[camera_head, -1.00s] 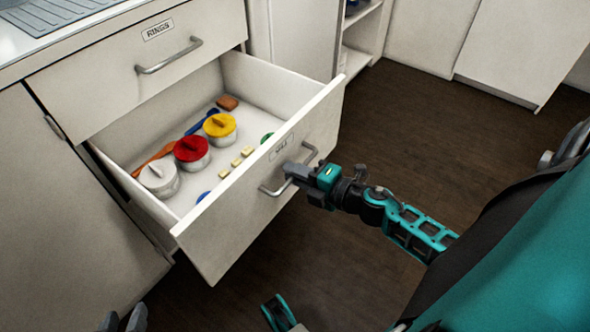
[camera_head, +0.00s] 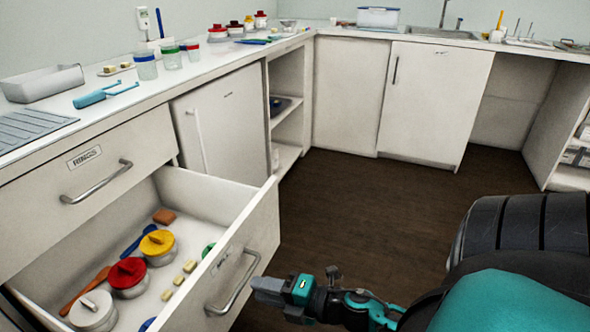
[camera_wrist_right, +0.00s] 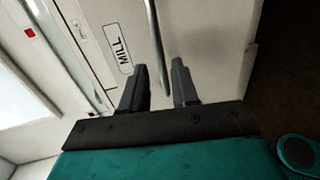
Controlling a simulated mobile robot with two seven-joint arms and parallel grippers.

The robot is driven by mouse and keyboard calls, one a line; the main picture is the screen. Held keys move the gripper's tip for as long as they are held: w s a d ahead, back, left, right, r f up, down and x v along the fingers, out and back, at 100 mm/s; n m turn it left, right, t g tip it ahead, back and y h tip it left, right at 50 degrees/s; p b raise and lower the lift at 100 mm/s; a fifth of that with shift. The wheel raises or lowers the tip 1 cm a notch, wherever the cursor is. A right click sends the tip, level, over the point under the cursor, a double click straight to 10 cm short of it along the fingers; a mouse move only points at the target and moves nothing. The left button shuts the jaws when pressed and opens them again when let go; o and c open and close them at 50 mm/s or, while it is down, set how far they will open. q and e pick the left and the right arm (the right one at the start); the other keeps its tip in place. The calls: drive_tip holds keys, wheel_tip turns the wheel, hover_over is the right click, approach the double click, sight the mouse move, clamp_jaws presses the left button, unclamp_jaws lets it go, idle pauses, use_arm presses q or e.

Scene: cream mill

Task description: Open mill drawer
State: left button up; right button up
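The mill drawer (camera_head: 255,228) stands pulled out below the closed RINGS drawer (camera_head: 95,185). Its front carries a metal handle (camera_head: 233,285). In the right wrist view a MILL label (camera_wrist_right: 118,48) shows beside the handle (camera_wrist_right: 154,40). My right gripper (camera_head: 258,290) is just right of the handle in the head view and looks apart from it. In the wrist view its two fingers (camera_wrist_right: 158,88) are spread, with the handle's end showing in line with the gap between them. Nothing is gripped. My left gripper is out of view.
Inside the drawer are pots with yellow (camera_head: 157,243), red (camera_head: 127,272) and white lids (camera_head: 92,310), and small pale blocks. The counter (camera_head: 125,97) above holds jars and a tray. The dark floor (camera_head: 370,210) to the right is clear.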

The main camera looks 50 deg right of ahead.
use_arm(q)
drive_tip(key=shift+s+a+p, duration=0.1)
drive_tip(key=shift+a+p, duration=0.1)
drive_tip(key=shift+p, duration=0.2)
use_arm(e)
drive_tip(key=v, duration=0.7)
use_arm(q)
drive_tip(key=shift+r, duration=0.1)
